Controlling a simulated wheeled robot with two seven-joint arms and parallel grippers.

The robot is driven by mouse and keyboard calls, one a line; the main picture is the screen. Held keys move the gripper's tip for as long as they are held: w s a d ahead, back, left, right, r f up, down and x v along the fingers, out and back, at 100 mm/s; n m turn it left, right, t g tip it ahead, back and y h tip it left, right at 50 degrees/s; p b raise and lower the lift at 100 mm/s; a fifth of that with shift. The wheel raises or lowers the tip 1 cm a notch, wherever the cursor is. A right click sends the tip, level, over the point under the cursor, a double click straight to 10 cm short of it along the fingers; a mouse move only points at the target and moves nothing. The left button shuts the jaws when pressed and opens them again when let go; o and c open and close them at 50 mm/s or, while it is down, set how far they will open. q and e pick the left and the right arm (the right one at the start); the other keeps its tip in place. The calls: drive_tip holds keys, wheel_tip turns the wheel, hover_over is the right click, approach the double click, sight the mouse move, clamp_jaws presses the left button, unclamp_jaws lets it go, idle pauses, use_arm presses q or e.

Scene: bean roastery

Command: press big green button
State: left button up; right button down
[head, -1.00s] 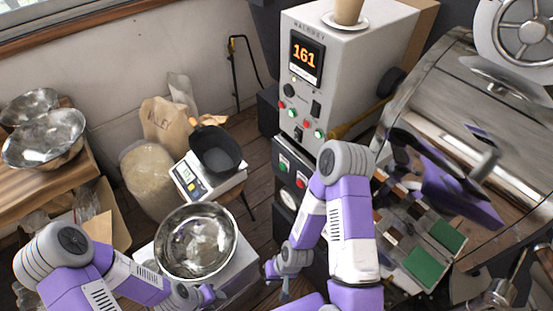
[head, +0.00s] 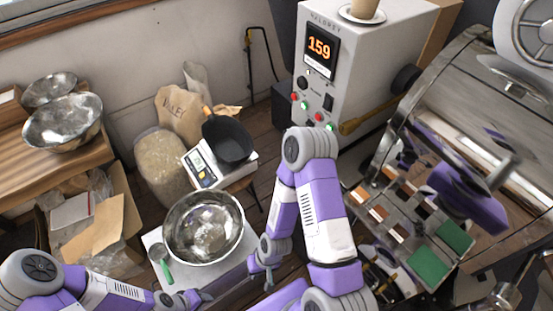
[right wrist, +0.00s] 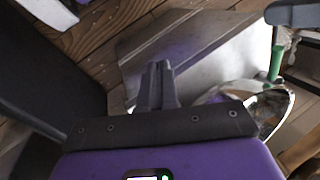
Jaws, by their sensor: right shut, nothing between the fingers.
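The grey-white control cabinet (head: 372,65) stands at the upper middle of the head view, with a "159" display and a few small green and red buttons. One small green button (head: 329,127) shows just above my right arm. The larger green button on the dark lower panel, seen earlier, is now hidden behind that arm. My right gripper (head: 268,279) hangs low, right of the steel bowl (head: 204,228), apart from the cabinet's buttons. In the right wrist view its fingers (right wrist: 157,80) are together and empty. My left gripper (head: 200,297) is small at the bottom edge; its jaws are unclear.
A scale (head: 203,168) with a black scoop (head: 228,140) stands beside a bean sack (head: 160,168). A green-handled tool (head: 164,268) lies by the bowl. The roaster drum (head: 450,115) and a sample tray with green pads (head: 430,264) crowd the right side.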

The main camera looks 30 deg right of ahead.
drive_tip(key=shift+d, duration=0.15)
drive_tip(key=w+d+n+t+h, duration=0.5)
drive_tip(key=w+d+n+h, duration=0.4)
drive_tip(key=w+d+n, duration=0.3)
drive_tip(key=w+d+r+n+t+h, duration=0.1)
drive_tip(key=w+r+n+t+h, duration=0.2)
drive_tip(key=r, duration=0.5)
drive_tip(key=w+d+r+n+t+h+b, duration=0.1)
drive_tip(key=w+r+n+t+h, duration=0.2)
drive_tip(key=w+r+n, duration=0.2)
wheel_tip(320, 180, up, 4)
drive_tip(key=n, duration=0.3)
drive_tip(key=shift+w+d+f+t, duration=0.15)
drive_tip(key=shift+w+t, duration=0.25)
